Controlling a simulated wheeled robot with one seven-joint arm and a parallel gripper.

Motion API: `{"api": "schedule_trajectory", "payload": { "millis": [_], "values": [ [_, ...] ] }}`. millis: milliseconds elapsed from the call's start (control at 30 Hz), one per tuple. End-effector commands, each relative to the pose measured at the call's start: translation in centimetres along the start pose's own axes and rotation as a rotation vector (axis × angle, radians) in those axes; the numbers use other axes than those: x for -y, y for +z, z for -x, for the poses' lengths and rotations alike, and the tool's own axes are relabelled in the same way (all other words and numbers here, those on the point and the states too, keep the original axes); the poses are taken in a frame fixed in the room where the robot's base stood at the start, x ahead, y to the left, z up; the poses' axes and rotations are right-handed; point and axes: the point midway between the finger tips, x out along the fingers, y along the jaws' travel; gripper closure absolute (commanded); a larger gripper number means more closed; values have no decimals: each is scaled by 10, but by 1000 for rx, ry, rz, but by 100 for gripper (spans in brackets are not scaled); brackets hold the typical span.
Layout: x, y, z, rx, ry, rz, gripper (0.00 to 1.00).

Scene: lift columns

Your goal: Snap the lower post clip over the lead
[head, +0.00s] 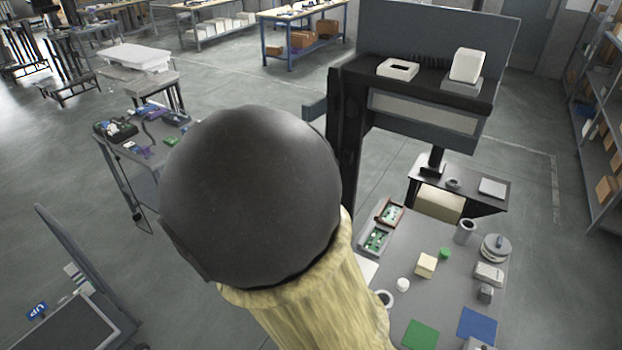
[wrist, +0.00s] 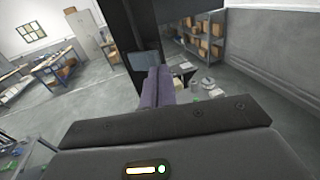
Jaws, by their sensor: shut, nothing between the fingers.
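A black upright post (head: 348,140) stands in the middle of the head view, carrying a dark shelf and a grey panel. In the wrist view a dark post (wrist: 122,32) rises just beyond my gripper (wrist: 158,76). My gripper's two fingers are together with nothing visible between them, and they point toward the post's lower part. I cannot tell whether they touch it. I cannot make out the lower post clip or the lead in either view. In the head view my own arm hides my gripper and part of the post's left side.
A grey workbench (head: 455,318) right of my arm holds green and blue mats, small blocks and trays. A cart (head: 140,160) with electronics stands at left. Shelving (head: 600,130) with boxes lines the right wall. Open floor (head: 255,75) lies behind my arm.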

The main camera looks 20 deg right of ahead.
Motion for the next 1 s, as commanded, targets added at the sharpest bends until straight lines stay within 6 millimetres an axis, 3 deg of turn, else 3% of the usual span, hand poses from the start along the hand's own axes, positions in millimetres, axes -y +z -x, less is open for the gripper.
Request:
{"api": "schedule_trajectory", "payload": {
  "millis": [1000],
  "values": [
    [-5, 0, -18, 0, 0, 0, 100]
  ]
}}
